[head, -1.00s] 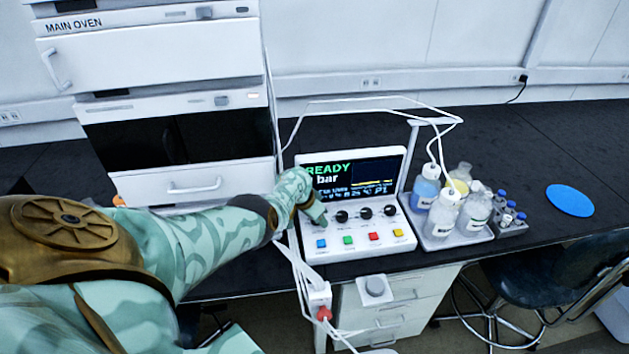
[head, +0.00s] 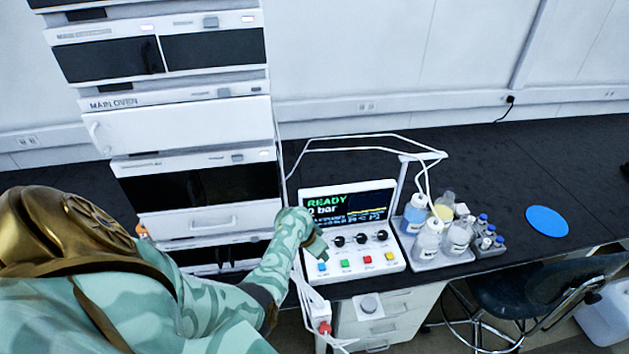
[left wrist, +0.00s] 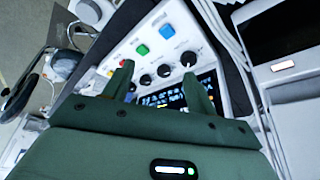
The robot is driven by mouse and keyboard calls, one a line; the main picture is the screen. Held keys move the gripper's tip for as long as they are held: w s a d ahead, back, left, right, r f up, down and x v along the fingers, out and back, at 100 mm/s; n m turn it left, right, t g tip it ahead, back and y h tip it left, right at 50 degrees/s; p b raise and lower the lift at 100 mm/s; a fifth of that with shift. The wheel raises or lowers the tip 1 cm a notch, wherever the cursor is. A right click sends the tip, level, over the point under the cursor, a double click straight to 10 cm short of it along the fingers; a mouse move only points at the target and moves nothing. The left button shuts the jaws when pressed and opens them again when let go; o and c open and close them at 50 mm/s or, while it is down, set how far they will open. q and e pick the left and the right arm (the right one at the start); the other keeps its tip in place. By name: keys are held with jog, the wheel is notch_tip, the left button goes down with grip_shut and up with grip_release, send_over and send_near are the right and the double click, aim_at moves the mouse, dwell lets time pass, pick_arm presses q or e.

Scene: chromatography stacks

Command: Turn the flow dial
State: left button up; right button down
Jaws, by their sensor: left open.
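The white control box (head: 345,269) stands on the black bench with its screen lit "READY". A row of black dials crosses its front, with coloured buttons below; labels are unreadable, so I cannot tell which is the flow dial. In the head view my left gripper (head: 318,250) is at the row's left end and hides that end. In the left wrist view the open left gripper (left wrist: 158,68) has its fingers apart over the panel. The end dial with a white mark (left wrist: 188,59) is just beyond the right fingertip; contact is unclear. My right gripper is out of view.
A tall stack with the main oven (head: 185,125) stands left of the box. A tray of bottles (head: 440,262) stands close on its right, under thin tubing. A blue disc (head: 547,221) lies farther right on mostly clear bench. A chair (head: 530,290) is in front.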

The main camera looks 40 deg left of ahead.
pick_arm(q)
jog(key=shift+s+d+r+p, duration=0.15)
jog(key=shift+s+d+r, duration=0.15)
jog(key=shift+s+d, duration=0.2)
jog(key=shift+s+d+r+p, duration=0.15)
jog(key=shift+s+d+r, duration=0.1)
jog(key=shift+s+d, duration=0.25)
jog(key=shift+a, duration=0.1)
